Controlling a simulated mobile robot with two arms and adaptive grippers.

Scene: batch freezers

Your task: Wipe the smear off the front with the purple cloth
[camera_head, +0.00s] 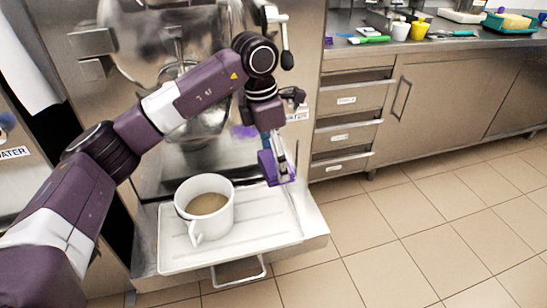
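My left arm reaches in from the left across the steel front (150,135) of a batch freezer. My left gripper (277,160) points down near the front's right side, above the right part of the drip shelf. It is shut on the purple cloth (268,168), which hangs folded at its fingertips. A blurred purple patch (243,131) shows on the shiny front left of the gripper; I cannot tell whether it is a reflection or a mark. I cannot make out the smear clearly, and my arm hides part of the front. My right gripper is not in view.
A white pitcher (221,190) with tan liquid stands on a white tray (265,222) on the shelf, left of the cloth. A lever handle (284,40) hangs at the top. Drawers (345,100) and a cluttered counter stand right. The tiled floor (420,230) is clear.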

